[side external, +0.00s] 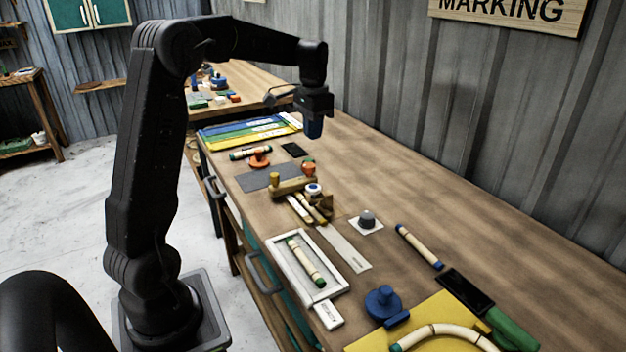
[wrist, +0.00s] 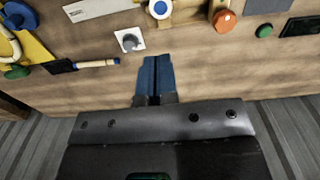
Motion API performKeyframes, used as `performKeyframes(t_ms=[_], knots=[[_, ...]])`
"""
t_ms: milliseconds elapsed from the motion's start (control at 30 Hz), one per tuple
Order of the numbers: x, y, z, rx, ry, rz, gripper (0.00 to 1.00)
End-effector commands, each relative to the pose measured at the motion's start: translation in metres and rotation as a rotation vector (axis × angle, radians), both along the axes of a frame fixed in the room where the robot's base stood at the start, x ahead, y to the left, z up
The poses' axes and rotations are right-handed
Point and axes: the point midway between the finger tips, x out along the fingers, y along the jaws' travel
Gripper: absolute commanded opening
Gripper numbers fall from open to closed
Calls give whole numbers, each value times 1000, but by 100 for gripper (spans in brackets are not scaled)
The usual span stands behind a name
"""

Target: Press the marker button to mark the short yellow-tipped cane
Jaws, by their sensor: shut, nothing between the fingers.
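My gripper (side external: 313,128) is shut and empty, held above the back part of the bench. Its blue fingertips (wrist: 155,80) are together in the wrist view, over bare wood. A grey domed button on a white plate (side external: 367,220) sits mid-bench, apart from my gripper; it also shows in the wrist view (wrist: 130,41), just above and left of the fingertips. A yellow-brown wooden fixture (side external: 292,186) with a blue-and-white round top (side external: 313,189) stands left of it. I cannot make out for certain which piece is the short yellow-tipped cane.
A green-tipped cane (side external: 305,262) lies in a white tray (side external: 279,268). A blue-tipped cane (side external: 418,246) lies on the bench to the right. Bare wood runs along the wall side.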

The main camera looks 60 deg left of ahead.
Motion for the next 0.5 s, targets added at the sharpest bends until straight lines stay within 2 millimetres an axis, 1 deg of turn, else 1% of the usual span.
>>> performKeyframes(t_ms=[167, 500], knots=[[-1, -1, -22, -3, 5, 0, 0], [-1, -1, -91, -3, 5, 0, 0]])
